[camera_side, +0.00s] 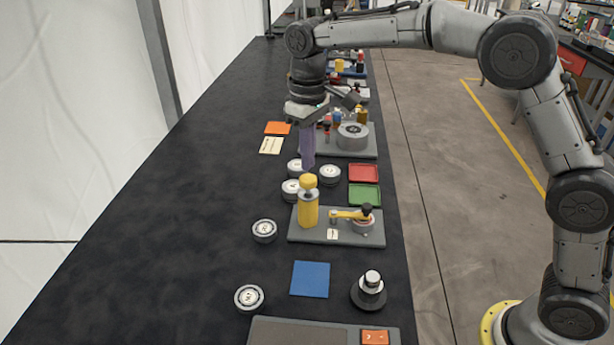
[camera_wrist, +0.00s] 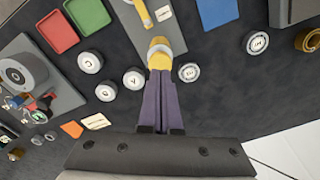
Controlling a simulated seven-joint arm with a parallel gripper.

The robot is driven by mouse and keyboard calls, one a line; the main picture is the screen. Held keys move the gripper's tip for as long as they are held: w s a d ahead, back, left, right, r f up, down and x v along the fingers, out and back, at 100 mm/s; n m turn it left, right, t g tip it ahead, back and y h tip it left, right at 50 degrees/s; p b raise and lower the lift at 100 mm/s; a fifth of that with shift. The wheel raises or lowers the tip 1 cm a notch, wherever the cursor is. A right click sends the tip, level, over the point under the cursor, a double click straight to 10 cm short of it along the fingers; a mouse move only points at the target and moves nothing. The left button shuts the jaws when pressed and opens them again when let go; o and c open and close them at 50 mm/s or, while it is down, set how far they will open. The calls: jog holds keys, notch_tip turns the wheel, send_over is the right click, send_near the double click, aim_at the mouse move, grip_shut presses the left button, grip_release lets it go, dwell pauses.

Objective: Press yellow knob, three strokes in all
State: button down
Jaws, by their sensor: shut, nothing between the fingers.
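The yellow knob (camera_side: 308,181) tops an upright yellow cylinder (camera_side: 308,210) on a grey base plate (camera_side: 348,239) in the side view. In the wrist view the knob (camera_wrist: 159,47) shows just past the fingertips. My gripper (camera_side: 307,168) points straight down over the knob, its purple fingers shut together with nothing between them. The fingertips are at or very close to the knob's top; I cannot tell whether they touch. In the wrist view my gripper (camera_wrist: 159,74) partly hides the cylinder.
A yellow crank handle (camera_side: 350,214) shares the base plate. Several round weights, such as one at the left (camera_side: 264,230), stand around it. Green (camera_side: 364,195) and red (camera_side: 363,173) trays lie behind. A blue square (camera_side: 310,279) lies in front. The table's left side is clear.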

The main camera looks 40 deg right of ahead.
aim_at(308, 177)
jog(key=shift+r, duration=2.5)
jog(key=shift+d, duration=0.1)
jog(key=s+d+r+m+t, duration=0.1)
jog(key=s+d+r+t, duration=0.1)
jog(key=s+d+r, duration=0.45)
jog(key=s+d+r+m+t, duration=0.15)
jog(key=s+r, duration=0.25)
jog(key=s, duration=0.5)
jog(key=s+d+f+t, duration=0.1)
jog(key=s+f, duration=0.5)
jog(key=s, duration=0.1)
jog(key=s+d+f+t, duration=0.1)
jog(key=s+d+f, duration=0.1)
jog(key=s+f, duration=0.5)
jog(key=shift+s+d+f, duration=0.15)
jog(key=shift+s+d, duration=0.1)
jog(key=shift+s, duration=0.35)
jog(key=shift+m, duration=0.25)
